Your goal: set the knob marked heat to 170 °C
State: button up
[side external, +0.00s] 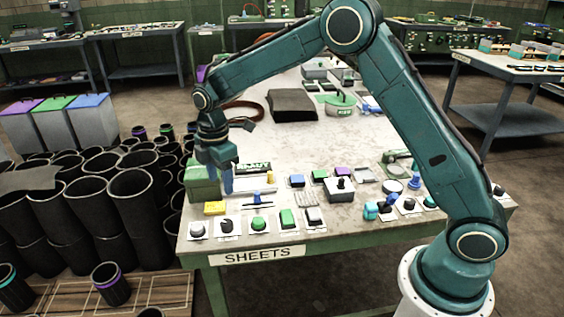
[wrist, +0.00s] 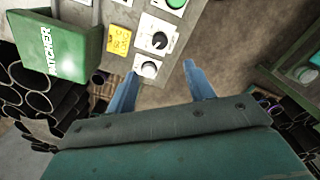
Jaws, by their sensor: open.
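A black knob with a white pointer line sits on a white plate near the table's front edge, in the wrist view (wrist: 159,41) and the side view (side external: 226,226). I cannot read which one is marked heat, nor any scale. A yellow display box (wrist: 118,40) stands close by; its digits are not legible. My gripper (side external: 227,192) is open and empty, pointing down above the panel. In the wrist view its fingertips (wrist: 160,68) straddle the grey knob's picture, apart from it.
A green box (wrist: 66,50) stands at the table's left corner, close to my gripper. Several buttons and switches, such as a green one (side external: 288,219), line the front edge. Black rubber sleeves (side external: 135,200) stand on the floor to the left. The table's middle is fairly clear.

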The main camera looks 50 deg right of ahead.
aim_at(227, 222)
jog(key=shift+f, duration=0.15)
jog(key=shift+f, duration=6.8)
jog(key=shift+c, duration=0.2)
jog(key=c, duration=0.9)
